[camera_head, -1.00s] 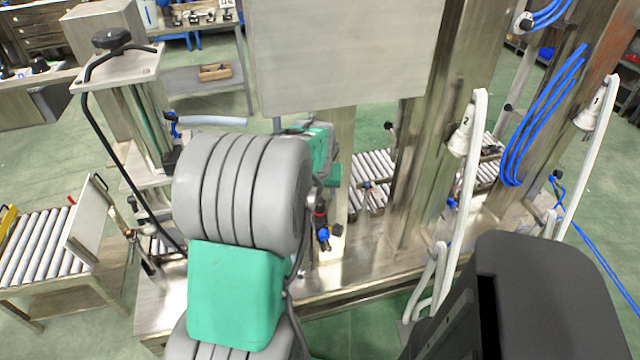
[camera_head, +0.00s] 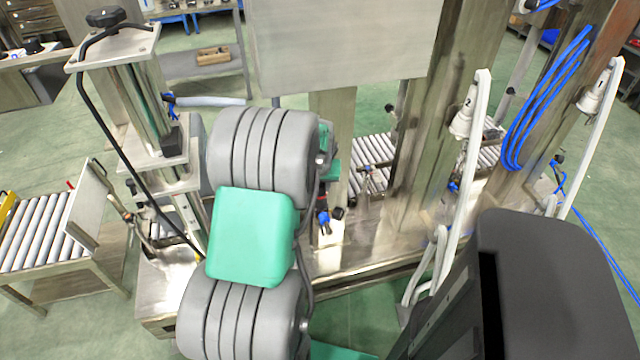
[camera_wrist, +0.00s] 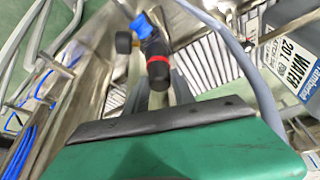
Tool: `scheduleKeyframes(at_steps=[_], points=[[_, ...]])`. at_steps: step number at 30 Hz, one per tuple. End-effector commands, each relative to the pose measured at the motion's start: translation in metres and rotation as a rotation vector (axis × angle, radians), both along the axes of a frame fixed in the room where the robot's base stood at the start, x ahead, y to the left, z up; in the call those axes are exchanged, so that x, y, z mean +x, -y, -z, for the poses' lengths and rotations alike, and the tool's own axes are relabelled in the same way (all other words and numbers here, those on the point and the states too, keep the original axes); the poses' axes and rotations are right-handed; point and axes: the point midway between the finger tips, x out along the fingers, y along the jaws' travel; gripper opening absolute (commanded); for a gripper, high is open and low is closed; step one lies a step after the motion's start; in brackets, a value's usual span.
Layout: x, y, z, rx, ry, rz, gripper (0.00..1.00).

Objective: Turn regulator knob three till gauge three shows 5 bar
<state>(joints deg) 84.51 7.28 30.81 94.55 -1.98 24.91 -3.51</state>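A regulator with a blue body (camera_wrist: 142,26) and a black knob (camera_wrist: 158,68) with a red ring shows at the upper middle of the wrist view. A small round gauge (camera_wrist: 123,42) sits at its left; its dial face and reading are not visible. The regulator also shows in the head view (camera_head: 323,221), just right of my arm. No number can be read on it. My gripper (camera_wrist: 162,97) points toward the knob in the wrist view, with its green body and dark plate in front. Its fingers are unclear, and my arm mostly hides it in the head view.
Hose handles labelled 2 (camera_head: 462,122) and 1 (camera_head: 594,96) hang to the right, beside blue hoses (camera_head: 545,105). A large grey panel (camera_head: 345,45) stands above the bench. A blue-grey water container (camera_wrist: 290,55) is at right in the wrist view.

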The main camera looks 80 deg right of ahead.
Motion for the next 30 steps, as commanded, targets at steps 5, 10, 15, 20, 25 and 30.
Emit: scheduleKeyframes(at_steps=[5,10,15,20,25,30], points=[[0.0003,-0.0001,-0.0002,0.0,0.0,0.0,0.15],[0.0005,-0.0002,-0.0002,0.0,0.001,-0.001,0.01],[0.0008,-0.0002,-0.0002,0.0,0.001,-0.001,0.0],[0.0029,-0.0004,0.0003,0.001,-0.001,0.075,0.0],[0.0051,-0.0001,0.0009,0.0,0.0,0.308,0.0],[0.0049,0.0002,0.0,-0.001,0.001,0.456,0.0]])
